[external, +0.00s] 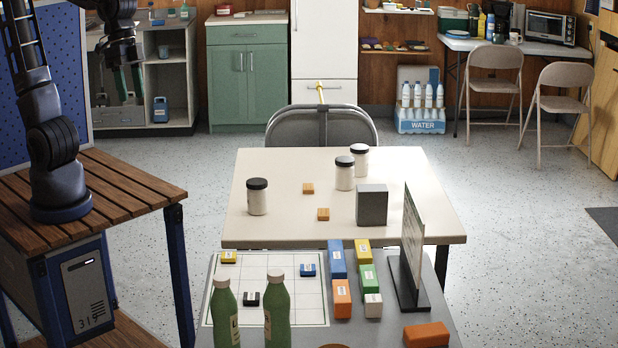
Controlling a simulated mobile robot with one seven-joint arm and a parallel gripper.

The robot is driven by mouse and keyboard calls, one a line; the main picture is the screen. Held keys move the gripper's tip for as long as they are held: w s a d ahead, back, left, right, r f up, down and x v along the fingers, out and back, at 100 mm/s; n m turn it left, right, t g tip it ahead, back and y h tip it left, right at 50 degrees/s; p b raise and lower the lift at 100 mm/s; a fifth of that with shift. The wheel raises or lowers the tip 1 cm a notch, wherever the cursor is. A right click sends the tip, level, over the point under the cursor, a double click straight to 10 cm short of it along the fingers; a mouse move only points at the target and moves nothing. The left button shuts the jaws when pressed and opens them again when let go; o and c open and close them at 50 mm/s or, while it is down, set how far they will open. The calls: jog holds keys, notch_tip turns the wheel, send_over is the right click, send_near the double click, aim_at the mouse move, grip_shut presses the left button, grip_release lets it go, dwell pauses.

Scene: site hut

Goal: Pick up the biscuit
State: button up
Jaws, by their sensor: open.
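A round brown piece (333,346) is cut off by the bottom edge of the picture. I cannot tell for sure which of these is the biscuit. My gripper (130,95) is raised at the upper left, fingers pointing down, open and empty. It is well away from the tables, to the left of all these pieces.
Three dark-lidded white jars, one a front-left jar (257,197), and a grey box (371,205) stand on the cream table. The nearer grey table holds green bottles (277,310), several coloured blocks, a white grid board (300,312) and an upright panel (412,235). A folding chair (320,127) stands behind.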

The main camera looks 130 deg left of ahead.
jog(key=w+a+f+n, duration=0.3)
jog(key=w+a+n, duration=0.2)
jog(key=w+a, duration=0.65)
jog(key=w+a+f+n+g+h, duration=0.1)
jog(key=w+a+f+n, duration=0.2)
jog(key=a, duration=0.7)
jog(key=w+a+f+n+h, duration=0.1)
jog(key=a+f+n, duration=0.25)
jog(key=a, duration=0.55)
jog(key=n+h, duration=0.1)
jog(key=n, duration=0.9)
send_over(324, 211)
jog(key=s+a, duration=0.3)
jog(key=s, duration=0.1)
notch_tip(324, 211, down, 29)
jog(key=shift+m+t, duration=0.25)
jog(key=shift+t, duration=0.15)
jog(key=x, duration=0.6)
jog(key=w+x, duration=0.1)
jog(key=x, duration=0.3)
jog(key=shift+r, duration=0.1)
jog(key=c, duration=1.1)
jog(key=shift+o, duration=0.2)
jog(key=shift+r, duration=0.15)
